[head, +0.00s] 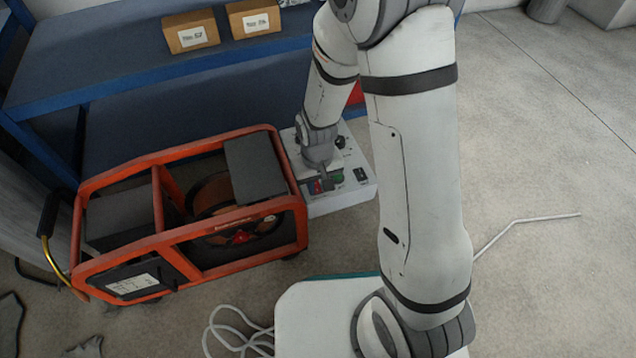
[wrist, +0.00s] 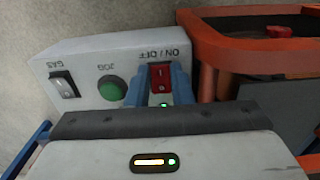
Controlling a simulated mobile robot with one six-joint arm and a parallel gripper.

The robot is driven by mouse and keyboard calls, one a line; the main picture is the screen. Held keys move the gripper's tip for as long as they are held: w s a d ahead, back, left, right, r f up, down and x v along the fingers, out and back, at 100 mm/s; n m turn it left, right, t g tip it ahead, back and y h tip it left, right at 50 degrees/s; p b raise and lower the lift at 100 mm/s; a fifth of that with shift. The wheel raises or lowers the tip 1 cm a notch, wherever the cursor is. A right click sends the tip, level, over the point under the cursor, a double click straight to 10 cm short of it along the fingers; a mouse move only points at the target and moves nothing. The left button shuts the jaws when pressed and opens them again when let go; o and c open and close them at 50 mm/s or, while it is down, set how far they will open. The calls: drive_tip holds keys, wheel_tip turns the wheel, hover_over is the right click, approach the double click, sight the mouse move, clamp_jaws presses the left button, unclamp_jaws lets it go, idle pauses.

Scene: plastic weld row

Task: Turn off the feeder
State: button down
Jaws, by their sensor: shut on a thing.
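The feeder is a white-grey control box (head: 338,205) beside the orange-framed cart. In the wrist view its panel (wrist: 120,48) carries a red rocker switch (wrist: 160,77) labelled ON / OFF, a green JOG button (wrist: 112,89) and a black GAS rocker (wrist: 65,84). A small green light (wrist: 163,105) glows close to the red switch. My gripper (wrist: 159,90) has its blue fingers on either side of the red switch and is shut on it. In the head view my gripper (head: 323,182) is at the box's panel and hides part of it.
The orange cart frame (head: 185,238) with a wire reel stands directly left of the box. A blue shelf (head: 110,80) with two cardboard boxes (head: 191,33) stands behind. White cable lies on the floor. The floor to the right is mostly clear.

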drive_tip(key=shift+w+r+g+p, duration=0.15)
drive_tip(key=shift+r+g+p, duration=0.3)
drive_tip(key=shift+p, duration=0.6)
drive_tip(key=shift+w+f+g+h+p, duration=0.15)
drive_tip(key=shift+g+h+p, duration=0.15)
drive_tip(key=shift+g+p, duration=0.5)
drive_tip(key=shift+w+a+f+p, duration=0.1)
drive_tip(key=shift+f+p, duration=0.1)
drive_tip(key=shift+p, duration=0.25)
drive_tip(key=c, duration=1.3)
unclamp_jaws()
drive_tip(key=p+v, duration=0.3)
drive_tip(key=v, duration=0.4)
drive_tip(key=shift+w+r, duration=0.2)
drive_tip(key=shift+r, duration=0.15)
